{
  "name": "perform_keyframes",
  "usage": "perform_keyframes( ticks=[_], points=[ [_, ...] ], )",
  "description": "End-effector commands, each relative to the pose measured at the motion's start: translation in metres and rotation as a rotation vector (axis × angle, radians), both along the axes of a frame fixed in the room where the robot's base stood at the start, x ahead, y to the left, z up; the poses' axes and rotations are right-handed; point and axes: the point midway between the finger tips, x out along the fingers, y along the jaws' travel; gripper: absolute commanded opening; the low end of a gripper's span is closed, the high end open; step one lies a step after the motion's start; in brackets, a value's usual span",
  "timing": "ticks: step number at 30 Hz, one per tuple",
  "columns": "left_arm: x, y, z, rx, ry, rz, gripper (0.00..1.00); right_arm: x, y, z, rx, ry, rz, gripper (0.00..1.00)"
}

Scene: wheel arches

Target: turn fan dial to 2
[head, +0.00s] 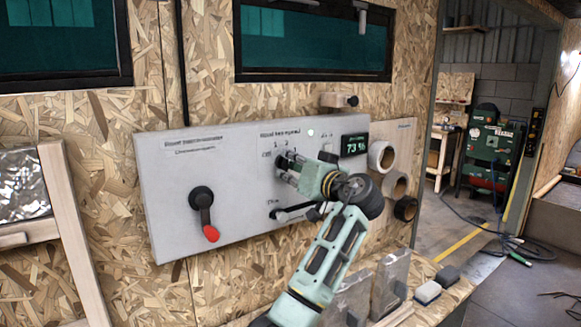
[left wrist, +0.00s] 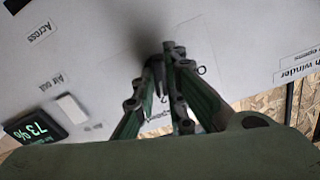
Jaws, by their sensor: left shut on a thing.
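The fan dial (head: 282,162) is a small dark knob on the grey wall panel (head: 165,190), below a line of printed text. My left gripper (head: 288,169) is at the dial with its fingers closed on it, and covers most of it. In the left wrist view my left gripper's (left wrist: 166,74) fingertips come together around a dark piece against the panel. Marks around the dial are partly hidden, and I cannot tell which number it points to. My right gripper is in neither view.
On the same panel are a black lever with a red tip (head: 205,212), a smaller black lever (head: 290,211) below the dial and a display (head: 354,145) reading 73 %. Tape rolls (head: 381,157) hang at the right. A ledge below holds clear holders (head: 391,284) and small blocks (head: 428,292).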

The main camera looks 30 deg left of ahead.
Motion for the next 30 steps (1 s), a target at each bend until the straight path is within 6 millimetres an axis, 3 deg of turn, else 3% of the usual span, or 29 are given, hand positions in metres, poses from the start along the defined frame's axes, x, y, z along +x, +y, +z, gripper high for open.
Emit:
perform_keyframes(
  ticks=[18,19,24,30],
  points=[
    [0.0003,-0.0008,-0.0026,0.011,0.038,-0.001,0.00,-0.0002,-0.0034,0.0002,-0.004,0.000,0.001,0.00],
    [0.0003,-0.0008,-0.0026,0.011,0.038,-0.001,0.13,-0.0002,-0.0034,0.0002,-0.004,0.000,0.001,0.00],
    [0.0002,-0.0005,-0.0015,0.012,0.036,0.000,0.28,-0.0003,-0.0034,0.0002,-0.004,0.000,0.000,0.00],
    [0.0000,-0.0002,-0.0007,0.013,0.035,-0.001,0.30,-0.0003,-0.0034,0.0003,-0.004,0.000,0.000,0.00]
  ],
)
